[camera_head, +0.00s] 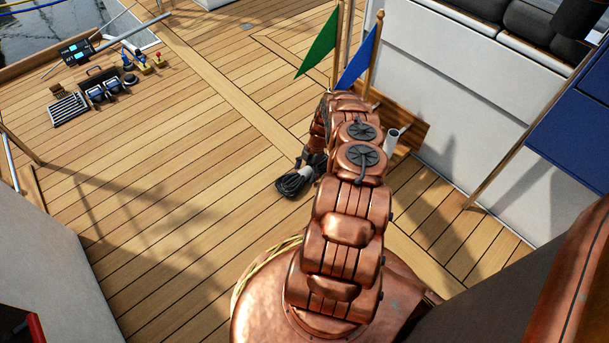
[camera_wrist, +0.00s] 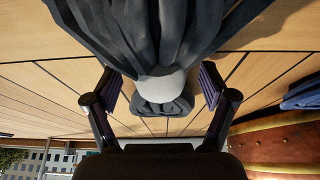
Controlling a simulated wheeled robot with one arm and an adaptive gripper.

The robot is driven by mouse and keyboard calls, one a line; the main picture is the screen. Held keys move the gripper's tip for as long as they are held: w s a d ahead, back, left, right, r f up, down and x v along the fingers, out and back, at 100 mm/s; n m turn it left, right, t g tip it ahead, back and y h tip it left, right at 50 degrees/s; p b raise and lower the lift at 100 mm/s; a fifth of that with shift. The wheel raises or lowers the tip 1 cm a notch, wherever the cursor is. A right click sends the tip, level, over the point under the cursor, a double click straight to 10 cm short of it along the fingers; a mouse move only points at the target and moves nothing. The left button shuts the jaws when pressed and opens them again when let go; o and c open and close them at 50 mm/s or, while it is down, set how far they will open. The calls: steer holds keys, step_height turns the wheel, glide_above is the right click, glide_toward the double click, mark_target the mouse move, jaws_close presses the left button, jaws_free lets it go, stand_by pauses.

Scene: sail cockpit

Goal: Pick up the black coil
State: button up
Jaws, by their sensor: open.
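The black coil (camera_head: 293,183) lies on the wooden deck in the head view, left of my arm. In the wrist view the coil (camera_wrist: 150,28) fills the top middle, with a pale grey band around its bundled strands and a dark looped end below the band. My gripper (camera_wrist: 162,88) is open, with one finger on each side of the band. Gaps show between the fingers and the band. In the head view my gripper is dark, partly hidden by my arm, just beside the coil's upper right.
A green flag (camera_head: 319,46) and a blue flag (camera_head: 360,58) stand behind my arm. A white cylinder (camera_head: 391,140) stands beside a low wooden board (camera_head: 412,126) near the white wall (camera_head: 450,100). Several tools and a grate (camera_head: 69,109) lie far left. The left deck is mostly clear.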

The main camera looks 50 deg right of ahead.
jaws_close()
stand_by(0.6)
